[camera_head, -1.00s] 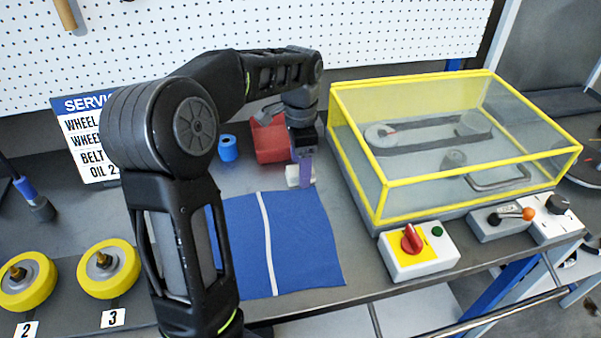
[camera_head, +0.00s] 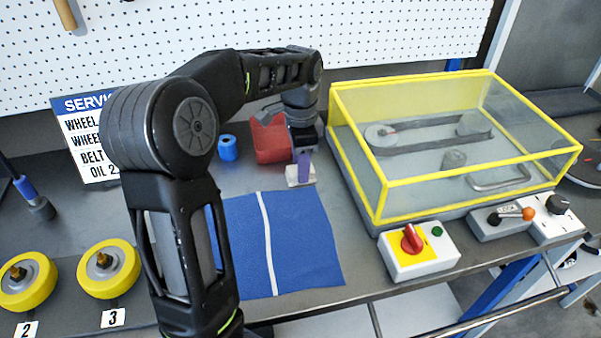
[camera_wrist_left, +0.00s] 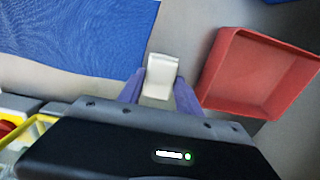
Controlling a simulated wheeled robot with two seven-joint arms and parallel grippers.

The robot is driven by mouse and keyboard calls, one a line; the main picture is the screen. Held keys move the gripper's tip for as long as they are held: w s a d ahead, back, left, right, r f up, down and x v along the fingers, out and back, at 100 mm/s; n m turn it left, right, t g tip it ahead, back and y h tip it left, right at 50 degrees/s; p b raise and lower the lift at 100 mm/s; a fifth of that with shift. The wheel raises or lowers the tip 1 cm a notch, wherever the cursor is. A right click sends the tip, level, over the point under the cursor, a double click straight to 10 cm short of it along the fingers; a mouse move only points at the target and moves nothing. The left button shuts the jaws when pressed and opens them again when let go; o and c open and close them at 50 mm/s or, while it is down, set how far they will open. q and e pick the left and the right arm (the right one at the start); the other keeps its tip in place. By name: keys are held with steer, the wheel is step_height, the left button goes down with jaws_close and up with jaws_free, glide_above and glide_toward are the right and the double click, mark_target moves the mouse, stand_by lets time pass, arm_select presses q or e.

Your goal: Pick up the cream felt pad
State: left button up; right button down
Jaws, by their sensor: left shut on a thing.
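The cream felt pad (camera_head: 299,175) is a small pale block just beyond the blue cloth's far right corner in the head view. It also shows in the left wrist view (camera_wrist_left: 160,76), between two purple fingers. My left gripper (camera_head: 303,176) reaches down from above and is shut on the pad. In the left wrist view the gripper (camera_wrist_left: 160,92) has a finger on each side of the pad. I cannot tell whether the pad touches the bench. My right gripper is not in view.
A blue cloth (camera_head: 300,240) with a white strip (camera_head: 268,235) lies in front. A red bin (camera_head: 270,142) and blue roll (camera_head: 227,148) stand behind. A yellow-framed clear guard (camera_head: 450,170) and a red-knob switch box (camera_head: 408,240) are right. Yellow wheels (camera_head: 122,270) are left.

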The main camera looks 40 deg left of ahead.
arm_select(q)
steer(key=shift+r, duration=0.15)
steer(key=shift+s+a+r, duration=0.15)
steer(key=shift+r, duration=0.05)
step_height(320, 180, up, 6)
steer(key=shift+r, duration=0.1)
steer(key=s+a+b, duration=0.1)
steer(key=s+a, duration=1.1)
steer(key=s, duration=0.3)
steer(key=shift+s, duration=0.2)
steer(key=shift+a, duration=0.1)
steer(key=o, duration=0.8)
steer(key=c, duration=0.6)
steer(key=shift+c, duration=0.2)
